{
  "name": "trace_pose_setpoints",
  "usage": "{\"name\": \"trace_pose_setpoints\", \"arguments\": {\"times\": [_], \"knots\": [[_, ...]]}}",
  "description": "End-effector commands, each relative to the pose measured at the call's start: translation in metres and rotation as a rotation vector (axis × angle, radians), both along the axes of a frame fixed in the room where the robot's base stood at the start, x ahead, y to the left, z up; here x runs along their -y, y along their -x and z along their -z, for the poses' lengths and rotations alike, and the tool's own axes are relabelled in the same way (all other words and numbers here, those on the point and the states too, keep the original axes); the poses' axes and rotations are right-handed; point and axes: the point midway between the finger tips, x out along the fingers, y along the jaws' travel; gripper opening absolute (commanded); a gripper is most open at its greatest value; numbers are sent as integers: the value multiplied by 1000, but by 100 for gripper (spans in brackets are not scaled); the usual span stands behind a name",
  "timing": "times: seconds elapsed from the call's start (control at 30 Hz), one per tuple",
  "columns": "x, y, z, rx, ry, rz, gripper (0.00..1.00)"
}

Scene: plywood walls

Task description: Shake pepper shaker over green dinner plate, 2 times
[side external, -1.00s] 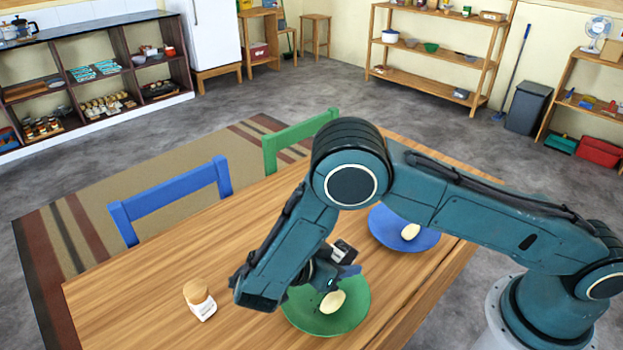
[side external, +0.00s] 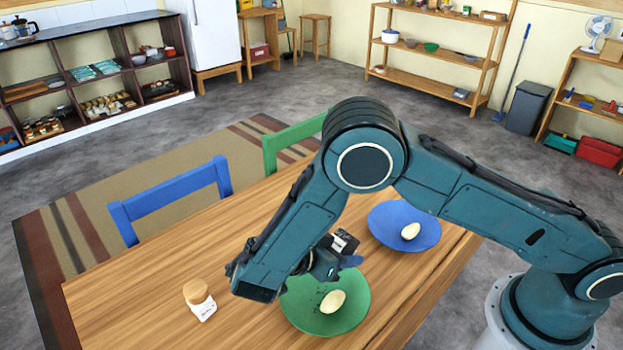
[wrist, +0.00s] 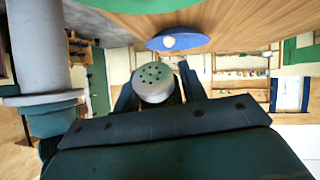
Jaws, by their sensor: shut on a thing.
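My gripper (side external: 325,266) is over the green dinner plate (side external: 353,309), apart from it. The wrist view shows the two dark fingers of my gripper (wrist: 157,88) shut on the pepper shaker (wrist: 153,82), whose round grey top with several holes shows between them. The green plate also shows at the top edge of the wrist view (wrist: 150,4).
A blue plate (side external: 385,236) with another pale egg-shaped item stands behind and right of the green one. A white jar with a tan lid (side external: 200,300) stands at the table's left. Blue (side external: 170,190) and green (side external: 290,140) chairs line the far side. Bare wood (side external: 150,280) lies left.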

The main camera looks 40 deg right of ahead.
Motion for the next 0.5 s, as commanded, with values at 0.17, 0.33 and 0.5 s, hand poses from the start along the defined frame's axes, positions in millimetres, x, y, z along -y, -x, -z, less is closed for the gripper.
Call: {"name": "trace_pose_setpoints", "arguments": {"times": [0.17, 0.33, 0.5], "knots": [[3, -3, 1, 1, -23, -4, 15], [10, -8, 5, 0, -80, -17, 15], [18, -14, 11, -2, -178, -36, 15]]}}
